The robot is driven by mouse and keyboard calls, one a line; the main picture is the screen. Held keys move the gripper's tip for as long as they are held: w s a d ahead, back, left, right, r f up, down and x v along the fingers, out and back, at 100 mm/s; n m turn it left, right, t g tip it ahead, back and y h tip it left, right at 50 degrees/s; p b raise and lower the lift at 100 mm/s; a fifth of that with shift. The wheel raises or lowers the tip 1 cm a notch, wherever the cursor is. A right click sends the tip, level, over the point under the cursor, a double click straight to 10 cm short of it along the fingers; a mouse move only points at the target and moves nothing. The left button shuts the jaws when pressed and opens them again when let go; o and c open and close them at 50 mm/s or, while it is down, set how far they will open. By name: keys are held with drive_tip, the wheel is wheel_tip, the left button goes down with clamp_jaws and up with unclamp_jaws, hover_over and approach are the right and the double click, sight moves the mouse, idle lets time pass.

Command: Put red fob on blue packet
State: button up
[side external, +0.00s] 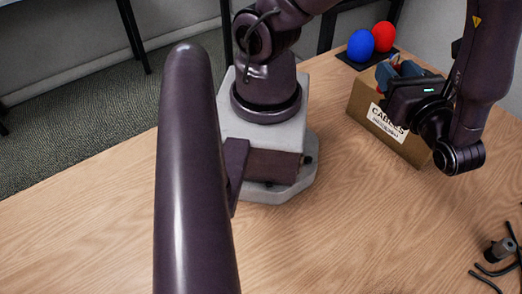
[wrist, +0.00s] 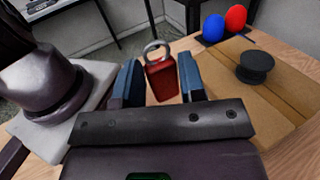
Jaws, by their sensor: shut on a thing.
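A red fob (wrist: 164,82) with a grey metal ring at its top is between the blue fingers of my gripper (wrist: 158,78) in the wrist view. My gripper is shut on it. In the side view my gripper (side external: 390,74) is over the cardboard box at the upper right, and the fob is mostly hidden there. I cannot make out a blue packet in either view.
The cardboard box (side external: 364,103) has a white "CABLES" label; it also shows in the wrist view (wrist: 220,88), with a black round knob (wrist: 255,66) over it. Blue (side external: 361,45) and red (side external: 383,36) rounded objects stand behind. Black cable pieces (side external: 492,268) lie at lower right.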

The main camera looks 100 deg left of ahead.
drive_tip(key=s+d+n+g+h, duration=1.1)
drive_tip(key=s+d+h, duration=0.1)
drive_tip(key=d+h, duration=0.1)
drive_tip(key=s+d+r+n+h, duration=0.1)
drive_tip(key=d+r+n+h, duration=0.7)
drive_tip(key=d+r+h, duration=0.4)
drive_tip(key=y, duration=0.1)
hover_over(290, 274)
drive_tip(key=shift+t, duration=0.3)
wheel_tip(290, 274, down, 32)
drive_tip(key=shift+r, duration=0.1)
drive_tip(key=o, duration=0.9)
